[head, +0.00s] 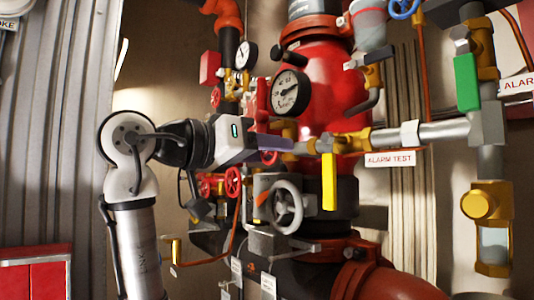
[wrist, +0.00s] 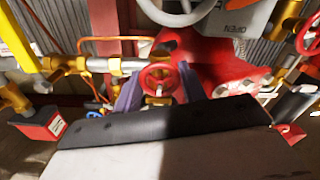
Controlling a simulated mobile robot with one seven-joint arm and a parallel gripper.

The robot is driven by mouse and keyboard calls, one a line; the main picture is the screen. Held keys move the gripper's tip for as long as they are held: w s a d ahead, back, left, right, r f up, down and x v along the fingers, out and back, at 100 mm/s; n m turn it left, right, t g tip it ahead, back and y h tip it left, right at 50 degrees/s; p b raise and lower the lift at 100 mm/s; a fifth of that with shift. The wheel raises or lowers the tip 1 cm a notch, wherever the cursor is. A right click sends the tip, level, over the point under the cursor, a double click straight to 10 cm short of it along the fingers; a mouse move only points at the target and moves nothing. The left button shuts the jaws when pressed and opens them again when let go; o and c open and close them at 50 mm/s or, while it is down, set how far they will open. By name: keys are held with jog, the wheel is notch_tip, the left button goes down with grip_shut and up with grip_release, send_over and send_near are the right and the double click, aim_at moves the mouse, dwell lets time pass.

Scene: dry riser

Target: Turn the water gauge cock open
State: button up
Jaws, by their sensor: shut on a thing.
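My gripper (head: 276,143) reaches in from the left, just below the large white dial gauge (head: 290,92). In the wrist view its two purple fingers (wrist: 158,92) stand on either side of a small red handwheel (wrist: 158,76) on a brass stem, and the gripper is shut on it. This wheel appears to be the cock, but no label on it can be read. In the head view the fingers and the gripper body hide most of it. A second, smaller gauge (head: 246,55) is up and to the left.
A grey handwheel (head: 285,207) and another red handwheel (head: 233,181) are below. The big red valve body (head: 326,80) stands close behind.

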jog(key=shift+n+b, duration=0.3)
jog(key=shift+n, duration=1.7)
jog(key=o, duration=1)
jog(key=b+v, duration=0.4)
jog(key=v, duration=0.9)
jog(key=shift+s+a, duration=0.25)
jog(key=shift+a, duration=0.1)
